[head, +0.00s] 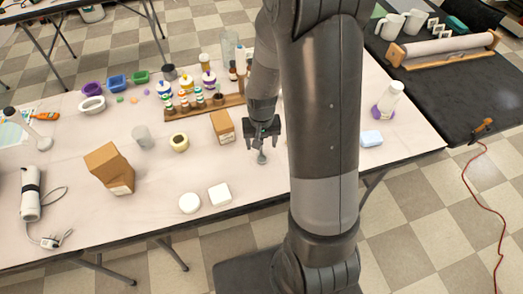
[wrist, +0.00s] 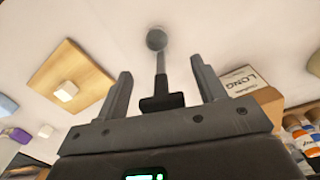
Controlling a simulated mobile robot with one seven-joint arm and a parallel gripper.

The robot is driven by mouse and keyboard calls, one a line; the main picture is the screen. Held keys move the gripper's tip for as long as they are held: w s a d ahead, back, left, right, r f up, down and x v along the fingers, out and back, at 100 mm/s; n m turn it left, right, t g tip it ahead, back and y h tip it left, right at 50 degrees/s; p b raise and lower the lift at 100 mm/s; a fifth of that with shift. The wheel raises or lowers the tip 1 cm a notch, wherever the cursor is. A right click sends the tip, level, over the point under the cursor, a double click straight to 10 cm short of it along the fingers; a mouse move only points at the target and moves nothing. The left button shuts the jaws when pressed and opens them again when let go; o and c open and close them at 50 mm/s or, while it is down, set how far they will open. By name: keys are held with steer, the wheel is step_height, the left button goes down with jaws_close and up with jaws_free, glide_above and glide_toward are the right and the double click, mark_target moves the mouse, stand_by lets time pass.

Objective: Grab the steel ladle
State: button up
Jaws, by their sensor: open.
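The steel ladle shows in the wrist view as a round grey end (wrist: 156,38) with a thin stem running down between my fingers. A dark piece at the stem's lower end may be its handle. In the head view a small grey part of the ladle (head: 261,158) shows on the table just below my gripper (head: 263,141). My gripper points down and is open, and in the wrist view its fingers (wrist: 160,72) stand on either side of the stem, apart from it. The rest of the ladle is hidden by the gripper.
A brown box (head: 222,126) stands close left of my gripper. Behind it is a wooden rack (head: 205,107) with small bottles. A wooden board (wrist: 75,82) lies left in the wrist view. Two white soaps (head: 219,194) lie near the front edge.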

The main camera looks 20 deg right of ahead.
steer(key=shift+c, duration=0.4)
steer(key=c, duration=1)
